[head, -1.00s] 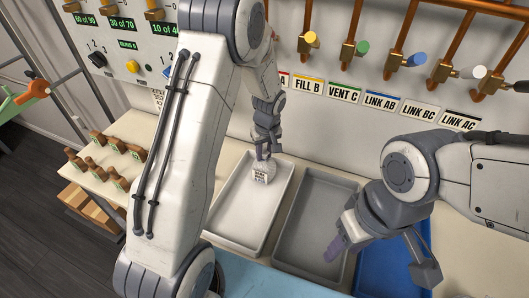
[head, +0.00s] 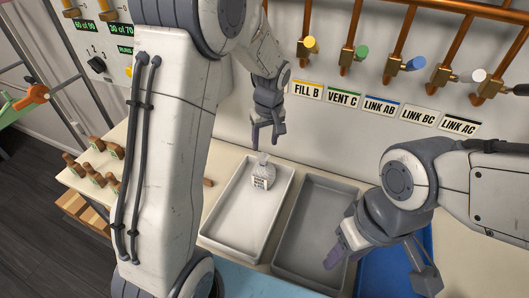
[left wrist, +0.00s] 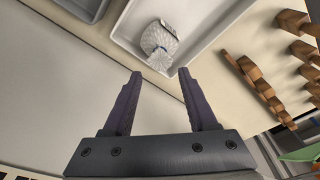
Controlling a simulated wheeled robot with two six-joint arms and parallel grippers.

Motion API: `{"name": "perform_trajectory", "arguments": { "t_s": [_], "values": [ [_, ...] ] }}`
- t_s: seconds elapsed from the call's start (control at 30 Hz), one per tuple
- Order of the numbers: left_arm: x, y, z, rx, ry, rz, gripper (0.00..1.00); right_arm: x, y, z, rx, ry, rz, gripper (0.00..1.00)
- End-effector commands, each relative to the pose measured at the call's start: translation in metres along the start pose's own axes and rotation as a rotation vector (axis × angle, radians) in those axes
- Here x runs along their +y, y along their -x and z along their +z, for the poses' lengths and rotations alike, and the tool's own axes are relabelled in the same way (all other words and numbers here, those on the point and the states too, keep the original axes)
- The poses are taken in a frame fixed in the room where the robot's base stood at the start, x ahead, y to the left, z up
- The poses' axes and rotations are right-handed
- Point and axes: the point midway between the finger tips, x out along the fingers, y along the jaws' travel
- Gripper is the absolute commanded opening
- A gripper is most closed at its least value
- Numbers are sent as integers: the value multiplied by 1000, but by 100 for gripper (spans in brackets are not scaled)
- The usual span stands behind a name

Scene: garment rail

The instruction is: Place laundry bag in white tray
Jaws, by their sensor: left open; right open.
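The laundry bag (head: 261,176) is a small whitish pouch with dark print and a gathered top. It rests inside the white tray (head: 228,246), toward its back end. In the left wrist view the bag (left wrist: 159,42) lies in the white tray (left wrist: 122,33), beyond the fingertips. My left gripper (head: 266,143) is open and empty, above and behind the bag and apart from it. In the left wrist view its two fingers (left wrist: 165,80) are spread with nothing between them. My right gripper (head: 378,262) is open and empty above the grey and blue trays.
A grey tray (head: 283,258) stands right of the white one, and a blue tray (head: 373,284) lies partly under my right gripper. Several brown wooden pieces (head: 97,180) stand at left. The wall behind carries copper pipes and coloured valves (head: 347,55).

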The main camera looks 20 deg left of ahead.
Motion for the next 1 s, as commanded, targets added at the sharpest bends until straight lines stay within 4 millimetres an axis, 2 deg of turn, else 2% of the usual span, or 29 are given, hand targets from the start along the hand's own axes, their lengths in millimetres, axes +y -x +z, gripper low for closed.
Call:
{"name": "perform_trajectory", "arguments": {
  "t_s": [0.1,0.33,0.43,0.47,0.53,0.57,0.6,0.7,0.8,0.9,1.0],
  "values": [
    [1,19,-1,3,-1,3,58,0,-2,0,0,0,0,50],
    [0,32,1,0,-3,0,58,0,-2,0,0,0,0,50],
    [4,40,16,-6,-59,8,58,0,-2,0,0,0,0,50],
    [6,45,26,-10,-100,14,58,0,-2,0,0,0,0,50],
    [10,60,62,-23,-242,34,58,0,-2,0,0,0,0,50],
    [10,68,82,-31,-323,46,58,0,-2,0,0,0,0,50],
    [8,78,112,-42,-442,62,58,0,-2,0,0,0,0,50],
    [-10,98,183,-73,-751,104,58,0,-2,0,0,0,0,50],
    [-38,108,238,-98,-1024,146,58,0,-2,0,0,0,0,50],
    [-64,111,273,-117,-1229,176,58,0,-2,0,0,0,0,50],
    [-79,111,291,-128,-1343,195,58,0,-2,0,0,0,0,50]
  ]
}}
